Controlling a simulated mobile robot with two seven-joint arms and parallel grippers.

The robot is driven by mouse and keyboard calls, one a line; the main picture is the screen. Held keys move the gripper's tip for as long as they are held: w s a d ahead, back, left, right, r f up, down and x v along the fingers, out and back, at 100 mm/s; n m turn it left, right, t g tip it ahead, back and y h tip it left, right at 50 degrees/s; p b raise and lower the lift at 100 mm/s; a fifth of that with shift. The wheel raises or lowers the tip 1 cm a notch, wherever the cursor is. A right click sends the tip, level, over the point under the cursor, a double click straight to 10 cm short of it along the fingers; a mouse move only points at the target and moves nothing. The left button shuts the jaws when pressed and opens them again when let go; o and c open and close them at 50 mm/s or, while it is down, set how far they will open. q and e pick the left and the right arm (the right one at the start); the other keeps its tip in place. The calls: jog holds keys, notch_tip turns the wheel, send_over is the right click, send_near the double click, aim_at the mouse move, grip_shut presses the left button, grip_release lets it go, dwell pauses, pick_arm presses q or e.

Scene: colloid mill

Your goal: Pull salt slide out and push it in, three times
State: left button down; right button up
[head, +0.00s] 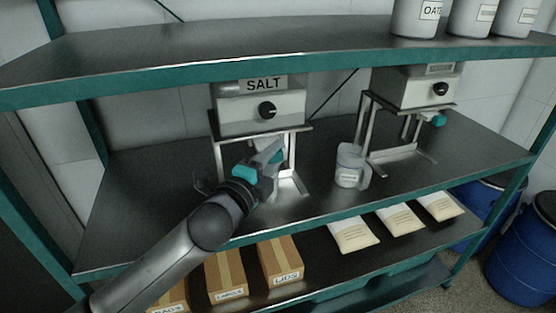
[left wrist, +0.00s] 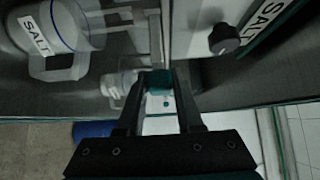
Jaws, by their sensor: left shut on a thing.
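The salt dispenser (head: 262,110) stands on the shelf with a SALT sign (head: 264,84) and a black knob (head: 267,110) on its pale front. Its black knob (left wrist: 223,38) also shows at upper right in the left wrist view. My left gripper (head: 270,160) is in front of the dispenser, below its box. In the left wrist view its fingers (left wrist: 160,84) are shut on the teal knob (left wrist: 158,82) of the salt slide. The head view hides most of that knob behind the gripper. How far out the slide is cannot be told. My right gripper is not in view.
A jug (head: 349,167) stands right of the dispenser. A jug labelled SALT (left wrist: 55,35) shows at upper left in the left wrist view. A second dispenser (head: 415,88) stands further right. An upper shelf (head: 200,45) hangs above; boxes and bags lie below.

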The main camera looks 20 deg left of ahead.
pick_arm(q)
jog(key=shift+w+a, duration=0.55)
jog(key=shift+w, duration=0.3)
jog(key=c, duration=0.6)
grip_release()
jog(key=shift+o, duration=0.2)
jog(key=shift+s, duration=0.15)
jog(key=s+a, duration=0.3)
jog(key=s, duration=1.1)
jog(key=shift+s+b, duration=0.35)
